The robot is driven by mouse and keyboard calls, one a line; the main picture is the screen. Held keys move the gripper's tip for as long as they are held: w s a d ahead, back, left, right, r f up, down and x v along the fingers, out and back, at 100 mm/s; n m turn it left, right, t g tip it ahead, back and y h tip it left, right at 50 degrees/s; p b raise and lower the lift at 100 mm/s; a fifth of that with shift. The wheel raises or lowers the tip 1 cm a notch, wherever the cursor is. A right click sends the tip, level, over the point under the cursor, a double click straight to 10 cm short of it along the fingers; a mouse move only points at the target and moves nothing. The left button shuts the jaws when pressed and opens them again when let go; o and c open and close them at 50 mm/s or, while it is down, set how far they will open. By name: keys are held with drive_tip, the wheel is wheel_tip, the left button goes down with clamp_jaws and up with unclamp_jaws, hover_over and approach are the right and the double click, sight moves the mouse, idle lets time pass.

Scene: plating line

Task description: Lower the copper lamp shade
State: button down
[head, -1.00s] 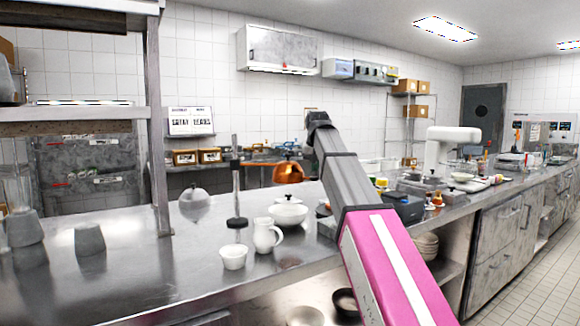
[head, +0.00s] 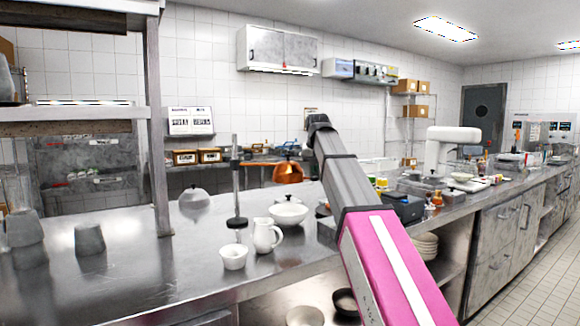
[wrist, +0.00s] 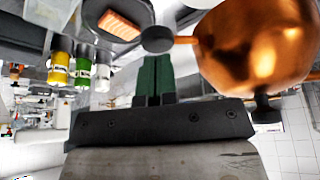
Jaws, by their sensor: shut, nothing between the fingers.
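The copper lamp shade (head: 287,172) hangs above the steel counter, just left of my arm in the head view. In the wrist view its rounded copper side (wrist: 262,45) fills the upper right, close beside my gripper (wrist: 152,62). A dark round knob (wrist: 157,40) on a short copper-coloured stem sticks out from the shade, right before my fingertips. I cannot tell if they touch it. My green fingers are shut with nothing between them. In the head view my gripper is hidden behind my arm.
A white bowl (head: 289,214), a pitcher (head: 266,236) and a cup (head: 233,257) stand on the near counter. A grey domed lid (head: 194,197) is farther left. Several jars (head: 382,184) stand right of my arm.

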sight(315, 179)
drive_tip(key=shift+f, duration=3.45)
drive_tip(key=shift+r, duration=4.5)
drive_tip(key=shift+s, duration=0.1)
